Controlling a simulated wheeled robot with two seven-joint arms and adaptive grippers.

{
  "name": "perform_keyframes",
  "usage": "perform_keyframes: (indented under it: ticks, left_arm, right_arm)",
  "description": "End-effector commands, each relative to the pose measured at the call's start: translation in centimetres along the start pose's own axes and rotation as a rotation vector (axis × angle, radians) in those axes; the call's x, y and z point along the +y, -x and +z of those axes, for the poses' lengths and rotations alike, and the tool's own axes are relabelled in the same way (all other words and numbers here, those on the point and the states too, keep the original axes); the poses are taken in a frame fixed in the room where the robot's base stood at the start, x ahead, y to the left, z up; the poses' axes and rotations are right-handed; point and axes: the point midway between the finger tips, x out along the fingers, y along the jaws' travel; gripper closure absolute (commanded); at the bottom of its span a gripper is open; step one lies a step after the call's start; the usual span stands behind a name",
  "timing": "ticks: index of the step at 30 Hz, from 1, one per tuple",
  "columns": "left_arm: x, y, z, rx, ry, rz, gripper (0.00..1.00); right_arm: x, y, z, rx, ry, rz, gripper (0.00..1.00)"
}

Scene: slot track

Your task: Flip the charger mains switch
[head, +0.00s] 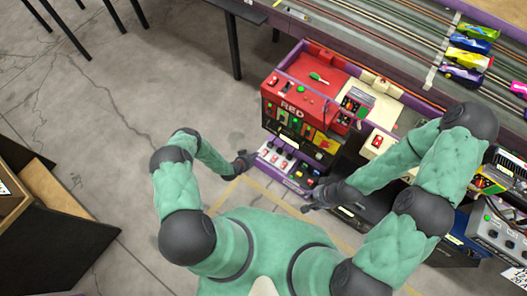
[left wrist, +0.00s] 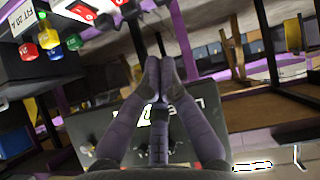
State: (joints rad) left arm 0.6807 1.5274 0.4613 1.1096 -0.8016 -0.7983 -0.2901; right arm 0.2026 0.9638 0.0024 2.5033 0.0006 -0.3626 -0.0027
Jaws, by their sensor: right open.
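No label that I can read marks the charger mains switch. Candidates are red rocker switches: several on the low front panel (head: 283,160) of the red station, and one on a white box (head: 377,141) right of it. My left gripper (head: 245,160) is just left of the low front panel, apparently empty. In the left wrist view its fingers (left wrist: 160,72) are together, with a red switch on a white plate (left wrist: 82,11) beyond them at upper left. My right gripper (head: 308,205) is open and low, near the panel's lower right end; its fingertips are small here.
The red station (head: 303,103) labelled RED has a green-handled tool (head: 318,78) on top. A slot track (head: 375,55) with several toy cars (head: 463,58) runs behind. Coloured knobs (left wrist: 47,38) show beside a fuse label. Open concrete floor (head: 110,130) lies to the left.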

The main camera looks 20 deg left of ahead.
Motion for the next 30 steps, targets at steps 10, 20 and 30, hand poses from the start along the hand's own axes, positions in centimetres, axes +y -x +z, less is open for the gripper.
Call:
perform_keyframes:
  ticks: [10, 20, 30]
  left_arm:
    - [-1.1, -0.7, 1.8, 0.083, -0.096, -0.023, 1.00]
    - [-1.1, -0.9, 1.7, 0.083, -0.095, -0.023, 1.00]
    - [-1.1, -5.4, 1.6, 0.083, -0.097, -0.021, 1.00]
  right_arm:
    - [0.0, 0.0, 0.0, 0.000, 0.000, 0.000, 0.52]
    - [0.0, -0.1, 0.0, 0.000, 0.000, 0.000, 0.52]
    - [0.8, -2.1, -0.1, 0.000, 0.000, 0.000, 0.52]
